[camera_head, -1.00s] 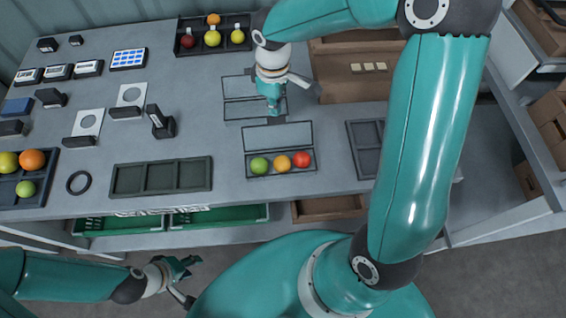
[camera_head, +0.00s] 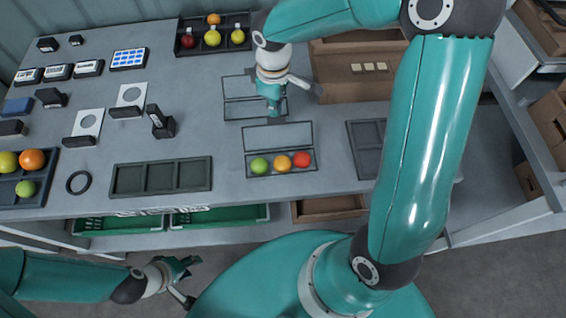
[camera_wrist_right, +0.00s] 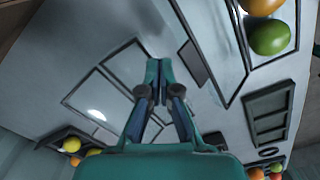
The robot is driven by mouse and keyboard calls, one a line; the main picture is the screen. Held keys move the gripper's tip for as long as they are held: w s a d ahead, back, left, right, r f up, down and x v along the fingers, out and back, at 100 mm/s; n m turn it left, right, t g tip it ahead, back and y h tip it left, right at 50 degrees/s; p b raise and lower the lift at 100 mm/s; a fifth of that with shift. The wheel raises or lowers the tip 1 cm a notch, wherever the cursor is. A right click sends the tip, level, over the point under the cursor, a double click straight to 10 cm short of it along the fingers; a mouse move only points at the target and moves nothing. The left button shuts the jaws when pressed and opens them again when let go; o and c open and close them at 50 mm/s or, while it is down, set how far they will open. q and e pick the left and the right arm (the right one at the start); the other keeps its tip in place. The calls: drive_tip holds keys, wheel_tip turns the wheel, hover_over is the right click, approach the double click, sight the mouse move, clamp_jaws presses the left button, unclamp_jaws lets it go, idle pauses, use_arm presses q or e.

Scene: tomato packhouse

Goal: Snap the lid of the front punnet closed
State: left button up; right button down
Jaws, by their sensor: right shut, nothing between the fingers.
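The front punnet (camera_head: 250,172) stands near the middle of the table with a green, an orange and a red tomato in it. Its clear, dark-framed lid (camera_head: 277,137) is open, laid back behind the tray. The punnet's edge with the lid and two tomatoes also shows at the upper right of the right wrist view (camera_wrist_right: 238,62). My right gripper (camera_head: 274,110) is shut and empty, behind the lid and over the second, empty punnet (camera_head: 240,109). Its fingertips also show pressed together in the wrist view (camera_wrist_right: 158,65). My left gripper (camera_head: 184,268) hangs in front of the table; its opening is unclear.
An empty three-cell tray (camera_head: 162,189) lies left of the front punnet, with a black ring (camera_head: 78,182) beyond it. A dark tray (camera_head: 352,140) lies to the right, partly hidden by my right arm. A brown box (camera_head: 350,88) stands behind.

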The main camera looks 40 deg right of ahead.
sight(277, 125)
drive_tip(key=shift+s+a+r, duration=0.2)
drive_tip(key=shift+s+a, duration=0.2)
drive_tip(key=shift+s, duration=0.25)
drive_tip(key=shift+s+a+r, duration=0.25)
drive_tip(key=shift+s+a, duration=0.1)
drive_tip(key=shift+s, duration=0.3)
drive_tip(key=shift+s+a+r, duration=0.2)
drive_tip(key=shift+s+a, duration=0.2)
drive_tip(key=shift+s, duration=0.25)
drive_tip(key=shift+s+a+r, duration=0.3)
drive_tip(key=shift+s+a, duration=0.1)
drive_tip(key=shift+s, duration=0.4)
drive_tip(key=shift+s+a+r+b, duration=0.2)
drive_tip(key=shift+s+a, duration=0.2)
drive_tip(key=shift+s, duration=0.25)
drive_tip(key=shift+s+a+r+b, duration=0.1)
drive_tip(key=shift+s+a+r, duration=0.1)
drive_tip(key=shift+s+a, duration=0.35)
drive_tip(key=shift+s+d, duration=0.1)
drive_tip(key=shift+d, duration=0.05)
wheel_tip(277, 125, up, 8)
drive_tip(key=p, duration=0.6)
drive_tip(key=shift+p, duration=0.3)
